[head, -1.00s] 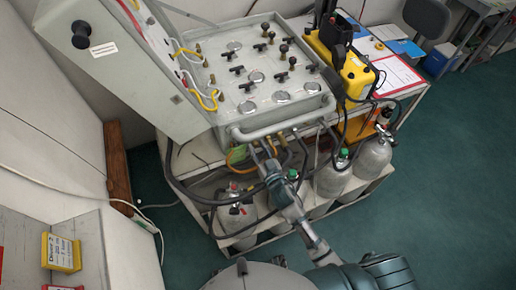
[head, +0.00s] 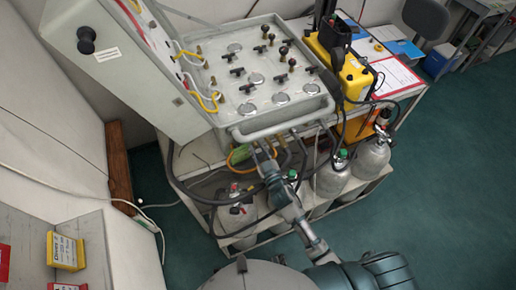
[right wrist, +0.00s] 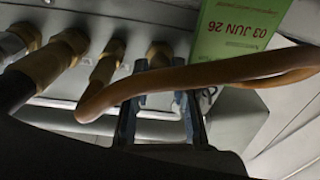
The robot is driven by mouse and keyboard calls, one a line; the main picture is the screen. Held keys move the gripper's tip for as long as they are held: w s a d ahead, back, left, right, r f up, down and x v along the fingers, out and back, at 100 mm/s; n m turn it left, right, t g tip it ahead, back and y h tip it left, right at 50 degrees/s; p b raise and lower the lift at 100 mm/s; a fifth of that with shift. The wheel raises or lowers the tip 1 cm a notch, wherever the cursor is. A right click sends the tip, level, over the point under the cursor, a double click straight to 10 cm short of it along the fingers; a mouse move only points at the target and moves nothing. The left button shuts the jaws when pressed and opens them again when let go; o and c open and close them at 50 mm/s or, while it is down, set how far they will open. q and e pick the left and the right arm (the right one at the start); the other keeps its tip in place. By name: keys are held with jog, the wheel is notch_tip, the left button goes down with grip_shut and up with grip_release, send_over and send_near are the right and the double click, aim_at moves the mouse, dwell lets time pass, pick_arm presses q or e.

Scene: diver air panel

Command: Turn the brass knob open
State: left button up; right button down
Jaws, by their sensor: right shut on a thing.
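The grey air panel (head: 262,85) stands on a white bench with its gauges and black knobs facing up. My right gripper (head: 262,151) reaches under the panel's front edge, below the grey rail. In the right wrist view its two dark fingers (right wrist: 159,64) stand on either side of a brass knob (right wrist: 159,50) under the panel, and the gripper is shut on it. An orange-brown hose (right wrist: 220,72) crosses in front of the fingers and hides part of the knob. The knob is too small to make out in the head view. My left gripper is not in view.
Brass hose fittings (right wrist: 68,50) sit left of the fingers. A green tag (right wrist: 232,28) hangs close on the right. Gas cylinders (head: 333,177) and black hoses stand below the panel around my arm. A yellow device (head: 352,77) stands right of the panel.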

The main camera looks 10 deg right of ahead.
jog(key=n+p, duration=0.1)
jog(key=n, duration=0.1)
jog(key=shift+r+n, duration=0.1)
jog(key=shift+n, duration=0.8)
jog(key=n+p, duration=0.1)
jog(key=n, duration=0.2)
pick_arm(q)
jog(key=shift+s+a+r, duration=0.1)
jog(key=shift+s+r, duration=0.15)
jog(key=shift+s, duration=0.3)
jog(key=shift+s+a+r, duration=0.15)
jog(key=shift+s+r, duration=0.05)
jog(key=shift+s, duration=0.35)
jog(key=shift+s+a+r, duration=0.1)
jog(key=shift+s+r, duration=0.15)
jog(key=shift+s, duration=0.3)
pick_arm(e)
jog(key=shift+a+n, duration=0.1)
jog(key=shift+n, duration=1)
jog(key=shift+f, duration=0.25)
jog(key=c, duration=1.2)
grip_release()
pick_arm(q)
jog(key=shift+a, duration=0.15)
pick_arm(e)
jog(key=shift+s, duration=0.1)
jog(key=v, duration=1.1)
jog(key=shift+s+r, duration=0.1)
jog(key=shift+s, duration=0.3)
